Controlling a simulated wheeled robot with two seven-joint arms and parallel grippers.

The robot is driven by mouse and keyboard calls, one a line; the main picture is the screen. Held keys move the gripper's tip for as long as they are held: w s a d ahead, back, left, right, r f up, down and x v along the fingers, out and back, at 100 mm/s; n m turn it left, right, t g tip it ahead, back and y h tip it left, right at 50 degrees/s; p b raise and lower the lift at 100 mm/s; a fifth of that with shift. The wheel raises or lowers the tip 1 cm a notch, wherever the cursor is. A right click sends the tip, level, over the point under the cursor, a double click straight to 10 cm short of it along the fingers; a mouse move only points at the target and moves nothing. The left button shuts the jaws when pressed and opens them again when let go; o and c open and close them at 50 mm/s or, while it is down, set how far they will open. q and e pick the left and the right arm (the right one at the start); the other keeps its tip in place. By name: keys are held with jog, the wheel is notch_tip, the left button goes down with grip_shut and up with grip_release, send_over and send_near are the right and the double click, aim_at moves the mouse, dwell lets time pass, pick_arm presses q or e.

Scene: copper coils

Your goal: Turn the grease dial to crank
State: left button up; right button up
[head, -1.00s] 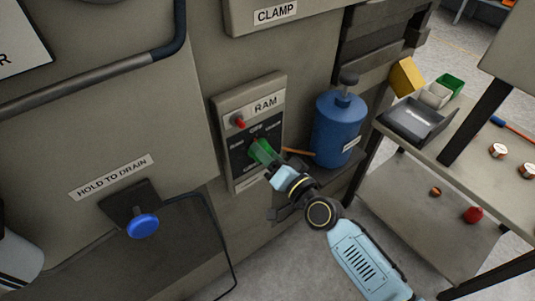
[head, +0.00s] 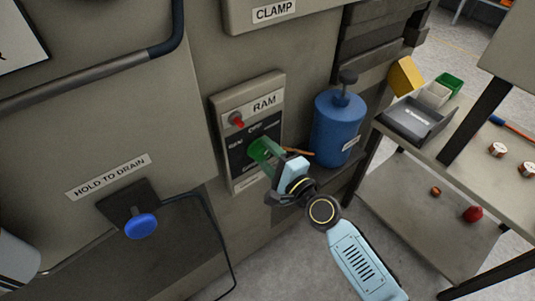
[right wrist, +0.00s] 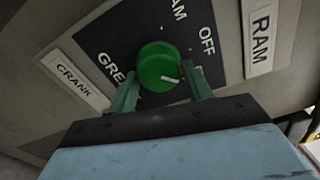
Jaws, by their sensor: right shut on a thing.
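The dial is a round green knob with a short white mark, seen in the right wrist view (right wrist: 157,60). It sits on a black face printed OFF, a word ending in AM and a partly covered word starting GRE. A CRANK plate (right wrist: 75,84) is at the left, beyond the black face. My right gripper (right wrist: 164,88) is shut on the dial, with one green finger on each side. The white mark lies near the right finger. In the head view my right gripper (head: 272,155) reaches the panel and hides much of the dial. My left gripper is not in view.
A red switch (head: 237,120) sits above the dial beside the RAM plate (head: 265,104). A blue canister (head: 338,130) stands close to the right of the gripper. A blue knob (head: 141,226) sticks out at lower left. A shelf unit with a grey tray (head: 415,123) is at right.

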jog(key=shift+f+m, duration=0.1)
jog(key=shift+m, duration=1.5)
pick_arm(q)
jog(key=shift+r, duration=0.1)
pick_arm(e)
jog(key=o, duration=0.9)
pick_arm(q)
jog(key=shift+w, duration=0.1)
pick_arm(e)
jog(key=shift+o, duration=0.2)
jog(key=shift+s, duration=0.15)
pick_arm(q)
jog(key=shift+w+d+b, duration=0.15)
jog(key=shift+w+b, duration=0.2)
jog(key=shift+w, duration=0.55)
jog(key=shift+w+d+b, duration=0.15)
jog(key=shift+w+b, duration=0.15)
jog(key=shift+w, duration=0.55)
pick_arm(e)
jog(key=v, duration=1.3)
jog(key=shift+d, duration=0.1)
